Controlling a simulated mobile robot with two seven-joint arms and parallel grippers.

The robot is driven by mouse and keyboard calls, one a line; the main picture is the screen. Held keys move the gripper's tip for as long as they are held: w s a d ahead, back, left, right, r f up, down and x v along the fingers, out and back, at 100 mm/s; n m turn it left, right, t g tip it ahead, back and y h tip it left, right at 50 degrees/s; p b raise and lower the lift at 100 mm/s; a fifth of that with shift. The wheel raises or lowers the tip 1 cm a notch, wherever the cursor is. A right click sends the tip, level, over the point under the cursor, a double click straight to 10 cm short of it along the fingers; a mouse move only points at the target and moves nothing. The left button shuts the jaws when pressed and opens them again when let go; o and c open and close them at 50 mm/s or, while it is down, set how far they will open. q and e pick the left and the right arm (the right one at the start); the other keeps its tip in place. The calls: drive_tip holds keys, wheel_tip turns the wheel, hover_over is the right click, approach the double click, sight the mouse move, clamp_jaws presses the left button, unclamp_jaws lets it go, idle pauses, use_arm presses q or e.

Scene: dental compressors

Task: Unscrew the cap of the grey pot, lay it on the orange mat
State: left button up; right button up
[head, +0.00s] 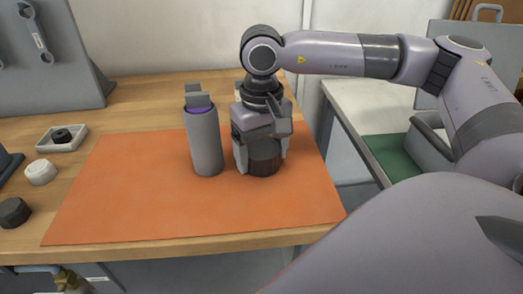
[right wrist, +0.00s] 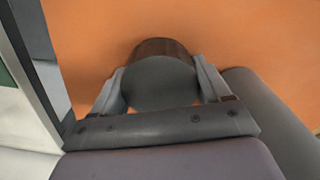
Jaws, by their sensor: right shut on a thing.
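A tall grey cylinder, which looks like the grey pot (head: 205,145), stands upright on the orange mat (head: 120,205). It has a purple band near its top and grey angular tabs above that. My right gripper (head: 262,152) points down beside it, on its right, with its fingers on both sides of a brown-sided round piece (head: 265,161). In the right wrist view this round piece (right wrist: 160,82) shows a flat grey top between the fingers. I cannot tell whether it is the cap. It is at or very near the mat surface. My left gripper is out of view.
On the wooden table left of the mat are a small white tray (head: 78,141) with a dark ring, a white round piece (head: 40,172) and a dark knob (head: 14,212). A white side table (head: 360,108) stands at right. The mat's left part is clear.

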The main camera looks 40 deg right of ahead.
sight(261, 147)
drive_tip(key=shift+f, duration=0.1)
drive_tip(key=shift+f+b, duration=0.15)
drive_tip(key=shift+b, duration=0.15)
drive_tip(key=o, duration=1.1)
drive_tip(key=shift+r+p, duration=0.35)
wheel_tip(261, 147, up, 11)
drive_tip(key=shift+f+p, duration=0.15)
drive_tip(key=shift+p, duration=0.35)
drive_tip(key=shift+r, duration=0.6)
